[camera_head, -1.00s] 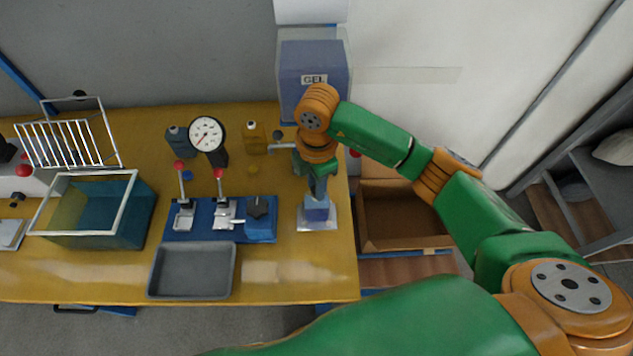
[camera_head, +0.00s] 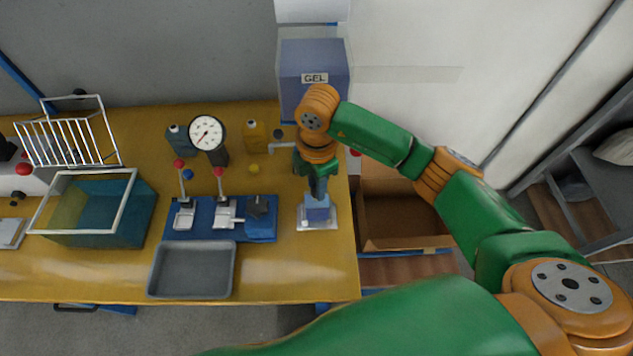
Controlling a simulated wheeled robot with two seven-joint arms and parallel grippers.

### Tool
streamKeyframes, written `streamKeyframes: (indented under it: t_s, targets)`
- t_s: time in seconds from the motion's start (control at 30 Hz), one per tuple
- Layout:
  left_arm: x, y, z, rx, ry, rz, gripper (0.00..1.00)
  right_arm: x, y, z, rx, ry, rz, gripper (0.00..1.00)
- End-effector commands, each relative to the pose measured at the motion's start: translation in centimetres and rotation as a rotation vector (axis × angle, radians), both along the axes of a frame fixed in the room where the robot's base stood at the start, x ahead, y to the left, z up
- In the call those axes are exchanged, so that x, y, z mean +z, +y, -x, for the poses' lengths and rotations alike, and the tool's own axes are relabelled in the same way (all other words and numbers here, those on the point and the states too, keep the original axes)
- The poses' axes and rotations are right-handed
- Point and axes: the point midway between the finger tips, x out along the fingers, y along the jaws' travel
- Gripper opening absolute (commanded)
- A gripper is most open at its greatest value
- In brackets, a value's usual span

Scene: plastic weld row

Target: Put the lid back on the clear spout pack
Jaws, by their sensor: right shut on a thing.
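My right gripper (camera_head: 318,190) points down at the right end of the yellow bench. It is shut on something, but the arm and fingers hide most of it. A small blue block (camera_head: 317,213) on a pale metal plate (camera_head: 329,224) shows directly below the fingers; I cannot tell whether they touch it. A blue-grey pack (camera_head: 178,142) and a yellow pack (camera_head: 256,138) stand at the back. A small blue cap (camera_head: 188,174) and a yellow cap (camera_head: 254,169) lie in front of them. I cannot tell which is the clear pack. My left gripper is out of view.
A GEL dispenser (camera_head: 314,60) stands behind my gripper. A round dial gauge (camera_head: 207,133) and a blue fixture with red-knobbed levers (camera_head: 206,230) are left. A grey tray (camera_head: 192,270), teal bin (camera_head: 100,225) and wire rack (camera_head: 62,143) follow. A cardboard box (camera_head: 403,222) is right, beyond the bench.

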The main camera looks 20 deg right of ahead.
Motion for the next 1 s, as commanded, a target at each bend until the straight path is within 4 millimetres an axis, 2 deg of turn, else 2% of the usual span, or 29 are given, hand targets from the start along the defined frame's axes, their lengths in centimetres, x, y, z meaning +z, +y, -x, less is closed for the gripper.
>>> streamKeyframes:
  t_s: [0.47, 0.5, 0.6, 0.63, 0.83, 0.87, 0.97, 1.0]
  targets:
    - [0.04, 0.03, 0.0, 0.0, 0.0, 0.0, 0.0, -0.03, -0.01, 0.01, 0.0, 0.0, 0.0, 0.0]
    - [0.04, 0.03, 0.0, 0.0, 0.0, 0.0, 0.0, -0.03, -0.01, 0.01, 0.0, 0.0, 0.0, 0.32]
    - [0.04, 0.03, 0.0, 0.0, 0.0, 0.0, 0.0, -0.03, -0.01, 0.01, 0.0, 0.0, 0.0, 0.59]
    - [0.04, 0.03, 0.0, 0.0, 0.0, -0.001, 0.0, -0.03, -0.01, 0.01, 0.0, 0.0, 0.0, 0.65]
    - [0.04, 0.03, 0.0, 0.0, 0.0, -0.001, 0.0, -0.03, -0.01, 0.01, 0.0, 0.0, 0.0, 0.65]
    - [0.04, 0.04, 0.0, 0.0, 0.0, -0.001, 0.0, -0.03, -0.01, 0.01, 0.0, 0.0, 0.0, 0.67]
    - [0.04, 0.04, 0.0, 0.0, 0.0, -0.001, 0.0, -0.03, -0.01, 0.01, 0.0, 0.0, 0.0, 0.94]
    - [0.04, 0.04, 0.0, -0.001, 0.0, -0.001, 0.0, -0.03, -0.01, 0.01, 0.0, 0.0, 0.0, 0.95]
